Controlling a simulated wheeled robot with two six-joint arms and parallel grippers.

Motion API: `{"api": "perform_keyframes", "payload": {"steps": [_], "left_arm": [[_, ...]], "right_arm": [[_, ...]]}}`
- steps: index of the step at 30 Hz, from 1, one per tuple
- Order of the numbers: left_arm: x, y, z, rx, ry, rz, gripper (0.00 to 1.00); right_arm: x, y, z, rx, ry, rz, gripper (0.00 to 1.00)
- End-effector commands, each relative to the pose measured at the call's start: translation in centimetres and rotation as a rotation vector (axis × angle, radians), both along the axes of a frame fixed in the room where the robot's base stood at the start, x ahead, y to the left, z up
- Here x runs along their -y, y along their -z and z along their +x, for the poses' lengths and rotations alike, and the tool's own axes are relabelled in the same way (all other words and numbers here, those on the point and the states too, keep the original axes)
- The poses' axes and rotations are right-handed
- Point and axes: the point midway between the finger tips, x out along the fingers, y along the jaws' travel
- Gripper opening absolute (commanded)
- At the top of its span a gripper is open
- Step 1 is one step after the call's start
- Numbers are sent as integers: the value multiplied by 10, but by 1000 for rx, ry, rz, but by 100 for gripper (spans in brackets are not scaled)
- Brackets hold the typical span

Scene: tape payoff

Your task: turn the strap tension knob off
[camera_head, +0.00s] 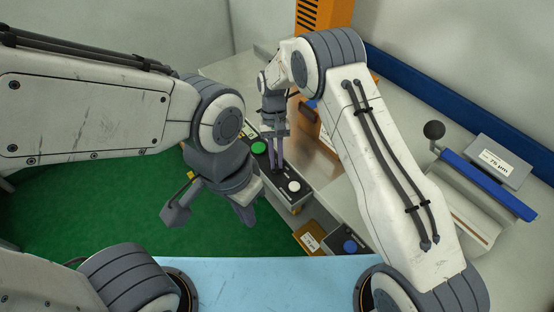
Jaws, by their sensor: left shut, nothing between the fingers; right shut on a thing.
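A grey control box (290,203) with a dark top panel stands at the middle of the view. It carries a green button (258,148) and a white button (294,186). My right gripper (276,167) reaches down to the panel between these buttons and is shut on a small dark knob, which the fingers mostly hide. I cannot tell which way the knob points.
A box with a blue knob (350,246) and a brown labelled box (308,239) sit below the panel. A roller fixture with a black ball handle (434,130) and a blue bar (488,184) is at the right. An orange slotted column (318,14) stands behind.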

Motion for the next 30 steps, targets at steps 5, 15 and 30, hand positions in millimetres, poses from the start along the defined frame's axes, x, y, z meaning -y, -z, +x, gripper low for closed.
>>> {"api": "perform_keyframes", "payload": {"steps": [5, 15, 30], "left_arm": [[0, 1, 0, 0, 0, 0, 0], [0, 1, 0, 0, 0, 0, 0], [0, 1, 0, 0, 0, 0, 0]], "right_arm": [[-1, -1, 1, 4, -87, 1, 0], [-1, -1, 1, 3, -156, 0, 0], [-1, -1, 1, 3, -158, 1, 44]]}}
